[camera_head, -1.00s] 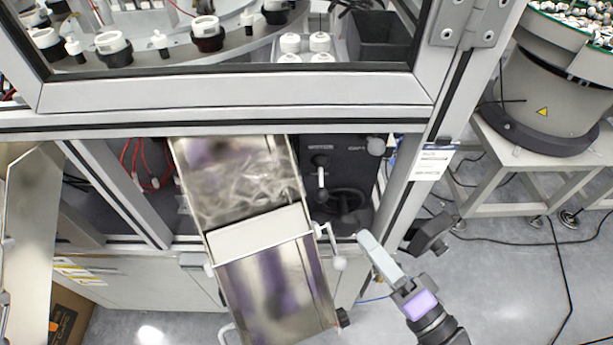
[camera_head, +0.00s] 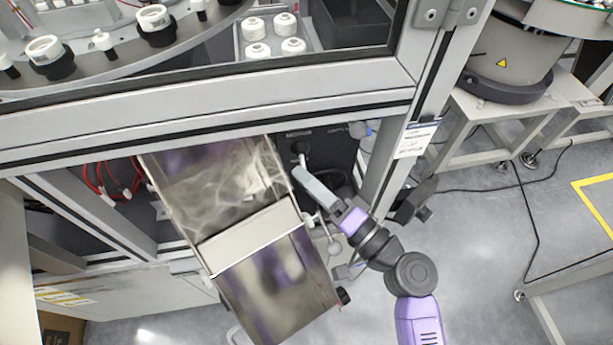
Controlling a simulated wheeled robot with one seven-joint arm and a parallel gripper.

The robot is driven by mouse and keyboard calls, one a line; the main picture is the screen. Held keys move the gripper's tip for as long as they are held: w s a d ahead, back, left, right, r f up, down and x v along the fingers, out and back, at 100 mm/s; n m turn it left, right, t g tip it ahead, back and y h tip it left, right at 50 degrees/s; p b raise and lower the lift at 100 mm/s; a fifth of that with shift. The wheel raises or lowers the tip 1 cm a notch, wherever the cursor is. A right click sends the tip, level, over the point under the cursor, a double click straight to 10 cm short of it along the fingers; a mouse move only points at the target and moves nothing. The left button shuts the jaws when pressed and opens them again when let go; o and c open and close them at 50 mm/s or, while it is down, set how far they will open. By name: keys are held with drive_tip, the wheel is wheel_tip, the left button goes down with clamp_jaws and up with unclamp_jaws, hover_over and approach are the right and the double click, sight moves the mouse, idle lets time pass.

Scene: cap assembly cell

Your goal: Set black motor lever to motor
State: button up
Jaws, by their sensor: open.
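The dark control panel (camera_head: 322,148) sits in the cabinet opening under the frame, with a label that reads MOTOR near its top. The motor lever (camera_head: 301,149) shows below this label as a small dark knob with a pale handle; its lower part is hidden behind my gripper. My gripper (camera_head: 301,174) reaches in from the lower right with its fingers at the panel front, just below the lever knob. The jaws are open. I cannot tell whether the fingers touch the lever or stand around it.
A shiny metal chute (camera_head: 215,190) slants down close to the left of my gripper. A grey frame post (camera_head: 410,120) stands to the right. White knobs on the chute's side lie near my gripper. Open floor (camera_head: 500,245) lies at the lower right.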

drive_tip(key=shift+w+a, duration=0.1)
drive_tip(key=shift+a, duration=0.1)
drive_tip(key=shift+c, duration=0.5)
clamp_jaws()
drive_tip(key=shift+d, duration=0.1)
idle(0.8)
